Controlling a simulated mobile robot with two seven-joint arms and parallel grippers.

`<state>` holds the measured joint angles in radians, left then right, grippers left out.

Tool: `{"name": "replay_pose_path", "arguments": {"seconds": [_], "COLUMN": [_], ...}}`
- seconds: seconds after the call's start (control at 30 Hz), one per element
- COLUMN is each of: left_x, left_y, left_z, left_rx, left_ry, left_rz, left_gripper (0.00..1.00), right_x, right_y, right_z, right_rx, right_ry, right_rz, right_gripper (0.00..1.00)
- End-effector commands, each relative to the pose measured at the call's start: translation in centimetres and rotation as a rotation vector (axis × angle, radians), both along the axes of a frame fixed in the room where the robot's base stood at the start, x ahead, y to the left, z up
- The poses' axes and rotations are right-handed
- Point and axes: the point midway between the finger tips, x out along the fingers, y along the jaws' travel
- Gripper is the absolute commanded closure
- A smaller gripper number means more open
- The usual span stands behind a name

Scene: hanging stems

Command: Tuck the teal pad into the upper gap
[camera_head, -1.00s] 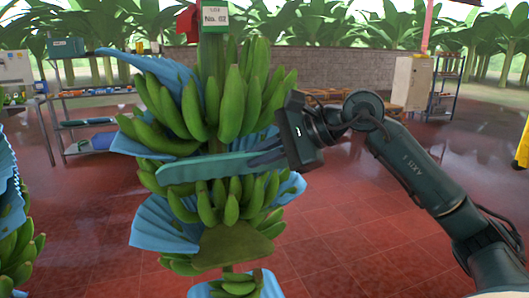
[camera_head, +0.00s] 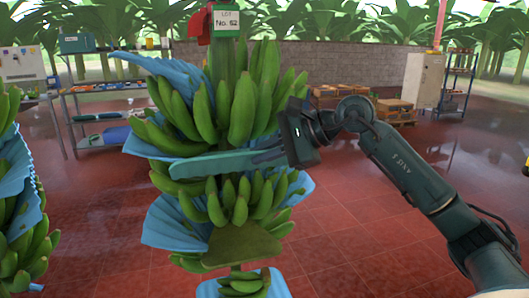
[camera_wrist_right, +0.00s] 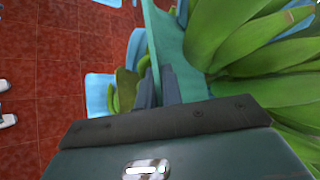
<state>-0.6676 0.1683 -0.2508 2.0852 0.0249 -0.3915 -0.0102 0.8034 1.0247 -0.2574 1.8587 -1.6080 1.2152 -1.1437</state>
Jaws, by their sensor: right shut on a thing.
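The teal pad (camera_head: 225,163) is a long flat strip in front of a hanging stem of green bananas (camera_head: 240,105). It lies nearly level at the upper gap, between the top hand of bananas and the hand below. My right gripper (camera_head: 272,153) is shut on the pad's right end. In the right wrist view the pad (camera_wrist_right: 165,45) runs up between the dark fingers (camera_wrist_right: 158,88), beside green bananas (camera_wrist_right: 250,40). I cannot tell how deep the pad sits in the gap. My left gripper is not in view.
Blue sheets (camera_head: 172,225) stick out between lower hands. A lot tag (camera_head: 227,20) and red piece hang at the top of the stem. Another banana stem (camera_head: 18,215) stands at the left edge. Shelves (camera_head: 95,115) stand behind; the red floor at right is open.

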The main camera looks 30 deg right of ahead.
Motion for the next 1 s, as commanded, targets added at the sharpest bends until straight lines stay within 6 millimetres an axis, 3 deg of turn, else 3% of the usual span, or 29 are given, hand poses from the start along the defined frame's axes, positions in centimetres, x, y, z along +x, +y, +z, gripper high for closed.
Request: {"name": "replay_pose_path", "arguments": {"seconds": [0.83,0.87,1.0], "left_x": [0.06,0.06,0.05], "left_y": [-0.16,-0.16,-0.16], "left_z": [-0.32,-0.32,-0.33], "left_rx": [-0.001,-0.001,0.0], "left_ry": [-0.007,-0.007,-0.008], "left_rz": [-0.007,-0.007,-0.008], "left_gripper": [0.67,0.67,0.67], "right_x": [-0.02,-0.02,-0.02], "right_y": [0.0,0.0,0.0], "right_z": [-0.57,-0.57,-0.57], "right_rx": [0.0,0.0,0.0], "right_ry": [0.0,0.0,0.0], "right_rz": [0.0,0.0,0.0], "right_gripper": [1.0,0.91,0.79]}}
